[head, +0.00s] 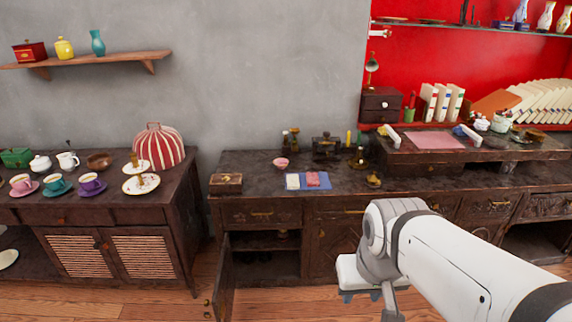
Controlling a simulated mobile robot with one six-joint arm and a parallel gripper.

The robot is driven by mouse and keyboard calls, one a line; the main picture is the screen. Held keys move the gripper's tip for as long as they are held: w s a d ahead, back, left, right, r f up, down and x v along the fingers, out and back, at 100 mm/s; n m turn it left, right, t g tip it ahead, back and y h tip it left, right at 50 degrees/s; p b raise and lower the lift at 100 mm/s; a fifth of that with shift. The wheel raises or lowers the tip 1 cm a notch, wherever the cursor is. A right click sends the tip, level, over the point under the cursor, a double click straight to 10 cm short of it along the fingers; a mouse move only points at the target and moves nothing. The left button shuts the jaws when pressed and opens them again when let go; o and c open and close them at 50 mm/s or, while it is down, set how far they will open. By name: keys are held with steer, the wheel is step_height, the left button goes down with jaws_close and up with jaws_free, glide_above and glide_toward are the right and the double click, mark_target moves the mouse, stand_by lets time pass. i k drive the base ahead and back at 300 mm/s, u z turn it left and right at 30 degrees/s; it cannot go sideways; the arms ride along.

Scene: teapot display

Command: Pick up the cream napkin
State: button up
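A small folded cream or white cloth (292,181), which looks like the cream napkin, lies on the dark wooden sideboard at the left end of a blue mat (325,185). A folded pink-red cloth (313,180) lies just to its right on the same mat. My gripper (366,297) is low in the picture, in front of the sideboard and well apart from the cloths. Its fingertips are partly cut off or hidden, so I cannot tell whether it is open.
A wooden box (226,183) and a pink bowl (281,163) stand near the mat. A cabinet door (224,280) hangs open below. A left cabinet holds cups (91,184) and a striped dome (157,146). Wooden floor (175,306) shows in front.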

mark_target(292, 181)
steer(key=u, duration=0.25)
steer(key=i, duration=2.05)
steer(key=z, duration=0.25)
